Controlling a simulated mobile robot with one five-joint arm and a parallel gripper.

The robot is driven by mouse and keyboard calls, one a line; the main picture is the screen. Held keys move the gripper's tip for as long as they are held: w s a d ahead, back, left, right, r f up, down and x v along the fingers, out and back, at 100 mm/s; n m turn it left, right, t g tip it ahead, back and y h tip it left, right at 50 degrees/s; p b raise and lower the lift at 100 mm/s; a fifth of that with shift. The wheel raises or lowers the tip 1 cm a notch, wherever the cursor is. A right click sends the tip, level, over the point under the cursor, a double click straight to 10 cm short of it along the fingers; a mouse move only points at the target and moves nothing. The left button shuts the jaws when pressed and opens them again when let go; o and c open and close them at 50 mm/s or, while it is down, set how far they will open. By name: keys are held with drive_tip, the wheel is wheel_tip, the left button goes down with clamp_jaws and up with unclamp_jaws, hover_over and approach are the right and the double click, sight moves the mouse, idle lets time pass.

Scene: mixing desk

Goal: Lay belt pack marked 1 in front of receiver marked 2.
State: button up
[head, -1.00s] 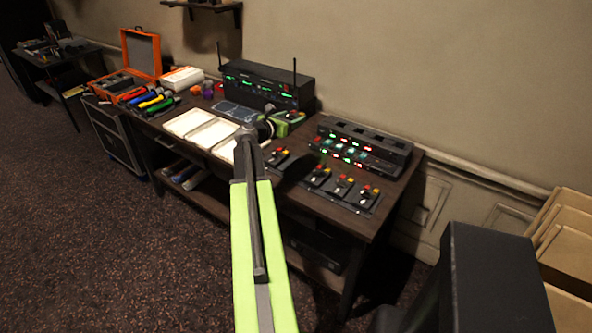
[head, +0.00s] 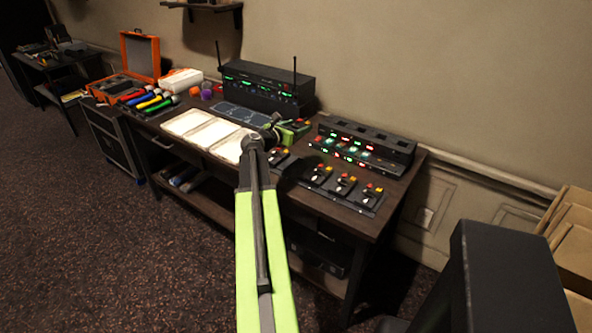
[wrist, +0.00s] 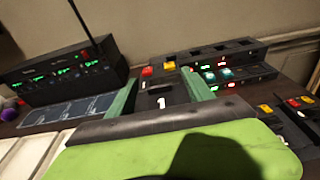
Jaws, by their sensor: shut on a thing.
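The belt pack marked 1 (wrist: 163,96) is a dark box with a white 1 and red and yellow buttons. It sits between the green fingers of my gripper (wrist: 165,92), which is shut on it. In the head view the belt pack (head: 301,124) and my gripper (head: 288,131) are over the desk, right of the dark marked mat. The receivers are in a black rack (head: 262,88) with green displays and antennas; it also shows in the wrist view (wrist: 62,72). Which receiver is marked 2 is too small to read. The blue-grey mat (head: 240,114) lies before the rack, with outlined fields.
A charger-like unit with lit buttons (head: 362,147) stands right of my gripper, with several belt packs (head: 342,186) in front of it. White sheets (head: 200,131) lie left of my arm. Coloured microphones (head: 150,99) and an orange case (head: 140,54) are farther left.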

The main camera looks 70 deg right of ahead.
sight(296, 169)
wheel_tip(296, 169, down, 17)
drive_tip(key=b, duration=1.5)
drive_tip(key=shift+b, duration=0.4)
drive_tip(key=o, duration=1.5)
drive_tip(key=p+v, duration=0.4)
drive_tip(key=v, duration=1.3)
drive_tip(key=shift+a+r, duration=0.2)
drive_tip(key=shift+r, duration=0.1)
drive_tip(key=shift+s, duration=0.1)
